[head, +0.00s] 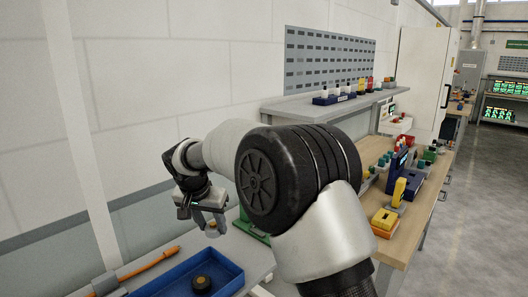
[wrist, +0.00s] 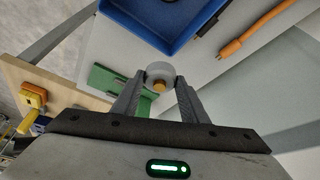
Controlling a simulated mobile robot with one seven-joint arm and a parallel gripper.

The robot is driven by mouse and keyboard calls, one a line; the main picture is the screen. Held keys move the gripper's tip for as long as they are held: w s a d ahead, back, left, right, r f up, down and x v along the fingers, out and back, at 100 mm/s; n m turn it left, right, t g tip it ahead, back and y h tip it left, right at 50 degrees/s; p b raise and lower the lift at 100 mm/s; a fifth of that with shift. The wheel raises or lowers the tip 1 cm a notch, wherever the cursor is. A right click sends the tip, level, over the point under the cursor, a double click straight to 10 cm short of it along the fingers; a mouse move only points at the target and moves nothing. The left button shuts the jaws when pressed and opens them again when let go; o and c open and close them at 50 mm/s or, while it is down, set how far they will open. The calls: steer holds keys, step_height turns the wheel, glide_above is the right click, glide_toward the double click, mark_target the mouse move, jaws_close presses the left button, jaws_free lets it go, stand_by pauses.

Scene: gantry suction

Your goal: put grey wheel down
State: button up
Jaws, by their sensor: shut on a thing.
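My gripper (head: 209,219) is shut on a small grey wheel (wrist: 160,69) with a brass-coloured hub. In the wrist view the wheel sits between the two fingertips, its ring showing just beyond them. In the head view the grey wheel (head: 213,229) hangs under the gripper, above the light grey bench near the blue tray (head: 236,283). I see no contact between the wheel and the bench, but the exact gap is hard to tell.
The tray holds a dark round piece with a yellowish centre (head: 201,284). An orange-handled tool (head: 150,266) lies beside it. A green block (head: 247,222) is right of the gripper. A wooden bench with yellow and blue fixtures (head: 399,195) stands further right.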

steer(key=s+d+f+n+p, duration=0.1)
steer(key=s+d+f+p, duration=0.1)
steer(key=d, duration=0.7)
steer(key=s+d+f+n+p, duration=0.1)
steer(key=s+d+p, duration=0.1)
steer(key=d, duration=0.7)
steer(key=s+d+f+y+p, duration=0.1)
steer(key=s+d+f+p, duration=0.1)
steer(key=s+d, duration=0.8)
steer(key=shift+s+d+f+n+p, duration=0.2)
steer(key=shift+s+f+n+p, duration=0.25)
steer(key=shift+s, duration=0.2)
